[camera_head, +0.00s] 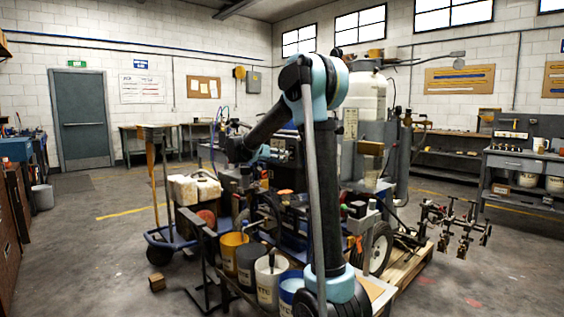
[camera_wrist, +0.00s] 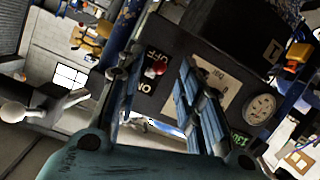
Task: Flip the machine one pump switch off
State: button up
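I cannot tell which way the lever leans. Contact is not clear. In the head view the machine (camera_head: 285,165) stands mid-room and my arm reaches over it; the switch cannot be made out there.
In the head view, several buckets, including a yellow one (camera_head: 231,246), line the machine's near side. A wheeled cart (camera_head: 172,236) stands left. Open floor lies at far left.

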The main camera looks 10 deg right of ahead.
jog(key=v, duration=0.9)
jog(key=shift+f, duration=0.1)
jog(key=s+d+f+n+g+y, duration=0.1)
jog(key=s+d+f+g+y, duration=0.1)
jog(key=s+d+f, duration=0.45)
jog(key=s+d+f+n+g+y, duration=0.1)
jog(key=s+d+f+n+y, duration=0.15)
jog(key=s, duration=0.65)
jog(key=s+d+f+n+g+y, duration=0.1)
jog(key=s+d+f+g, duration=0.15)
jog(key=s+d, duration=0.4)
jog(key=s+a+f+n+y, duration=0.2)
jog(key=s+f+y, duration=0.1)
jog(key=s+f, duration=0.6)
jog(key=s+a+f+n+y, duration=0.1)
jog(key=s+a+f+y, duration=0.2)
jog(key=s+f, duration=0.6)
jog(key=s, duration=0.5)
jog(key=shift+a+f+n+g+y, duration=0.25)
jog(key=shift+f+n+g+y, duration=0.1)
jog(key=shift+f, duration=0.05)
